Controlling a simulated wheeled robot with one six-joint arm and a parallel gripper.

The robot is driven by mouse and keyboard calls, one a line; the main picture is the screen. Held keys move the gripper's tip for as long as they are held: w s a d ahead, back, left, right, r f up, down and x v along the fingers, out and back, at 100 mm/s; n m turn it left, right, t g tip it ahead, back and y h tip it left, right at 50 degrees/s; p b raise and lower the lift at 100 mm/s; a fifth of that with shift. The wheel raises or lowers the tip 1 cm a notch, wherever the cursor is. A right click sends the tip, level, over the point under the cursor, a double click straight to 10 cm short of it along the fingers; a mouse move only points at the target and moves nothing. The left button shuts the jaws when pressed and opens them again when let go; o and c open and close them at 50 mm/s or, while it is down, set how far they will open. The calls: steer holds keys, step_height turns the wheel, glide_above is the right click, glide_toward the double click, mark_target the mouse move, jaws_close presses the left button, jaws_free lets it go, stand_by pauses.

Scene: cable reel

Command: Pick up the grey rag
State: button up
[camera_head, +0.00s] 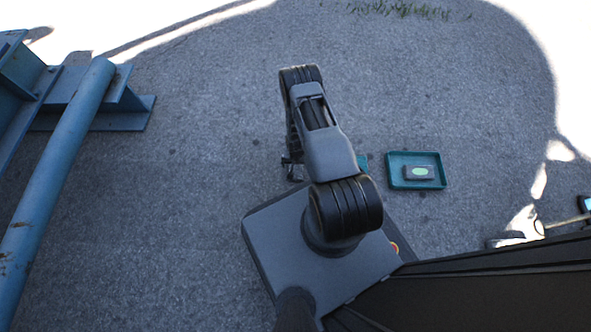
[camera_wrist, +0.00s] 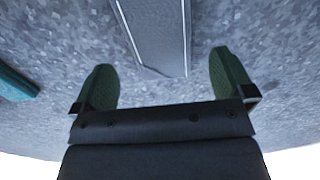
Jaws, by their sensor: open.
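In the wrist view, a flat grey piece with pale edge lines (camera_wrist: 158,35) reaches in from the top and ends between my fingers; it looks like the grey rag, but I cannot be sure. My gripper (camera_wrist: 162,70) is open, its two green fingers wide apart on either side of that piece, with nothing held. How far the fingers are from it in height I cannot tell. In the head view my gripper (camera_head: 293,170) shows only as a small dark part left of my arm. No rag shows in the head view; my arm hides part of the ground there.
A teal tray (camera_head: 391,183) with a grey device (camera_head: 411,176) with a green screen stands to the right. Blue steel beams (camera_head: 62,150) stand at left. Pavement ahead is clear.

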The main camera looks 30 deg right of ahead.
mark_target(296, 168)
step_height(296, 168, down, 4)
steer(key=b, duration=0.2)
steer(key=shift+f+b, duration=0.25)
steer(key=shift+b, duration=0.05)
steer(key=shift+c, duration=0.3)
steer(key=c, duration=0.9)
